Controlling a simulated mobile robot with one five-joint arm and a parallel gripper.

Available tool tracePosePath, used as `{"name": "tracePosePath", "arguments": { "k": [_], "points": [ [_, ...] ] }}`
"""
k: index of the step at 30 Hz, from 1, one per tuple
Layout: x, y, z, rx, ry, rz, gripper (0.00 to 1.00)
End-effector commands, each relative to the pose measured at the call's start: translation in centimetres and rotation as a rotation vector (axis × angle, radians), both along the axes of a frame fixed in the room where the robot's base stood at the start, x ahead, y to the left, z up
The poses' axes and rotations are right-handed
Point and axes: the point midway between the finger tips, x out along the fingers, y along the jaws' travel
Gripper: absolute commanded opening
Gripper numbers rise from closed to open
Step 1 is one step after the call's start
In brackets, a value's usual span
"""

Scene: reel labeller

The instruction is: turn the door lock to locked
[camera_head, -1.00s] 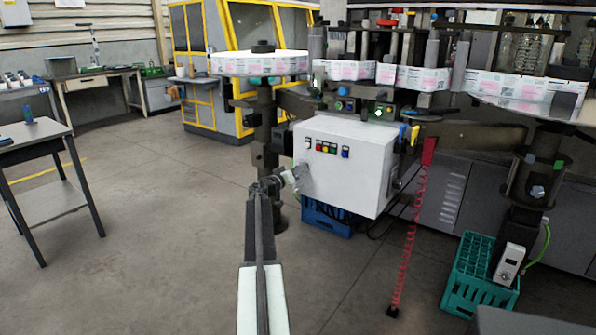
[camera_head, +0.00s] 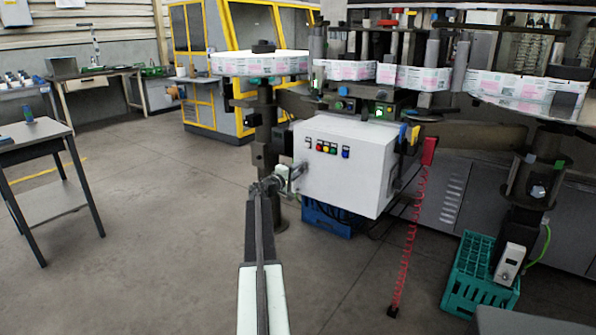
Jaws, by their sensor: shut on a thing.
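The white control cabinet (camera_head: 352,168) hangs below the reel labeller, with several coloured buttons on its front. A small grey lock handle (camera_head: 297,171) shows at the cabinet's lower left edge. My gripper (camera_head: 283,174) is at the end of my arm, beside that edge, and is shut on the door lock. The jaws and arm hide part of the lock, and its exact turn angle is too small to read.
The reel labeller's table (camera_head: 538,108) carries rolls of printed labels above the cabinet. A blue crate (camera_head: 328,219) sits under the cabinet. A green crate (camera_head: 470,275) and a red coiled cable (camera_head: 408,245) are at the right.

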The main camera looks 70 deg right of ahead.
Motion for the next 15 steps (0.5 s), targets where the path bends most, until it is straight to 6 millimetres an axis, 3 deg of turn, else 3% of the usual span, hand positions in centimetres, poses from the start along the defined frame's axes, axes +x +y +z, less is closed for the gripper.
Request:
{"name": "tracePosePath", "arguments": {
  "k": [15],
  "points": [
    [0.07, 0.00, -0.04, 0.075, 0.284, 0.001, 0.00]
  ]
}}
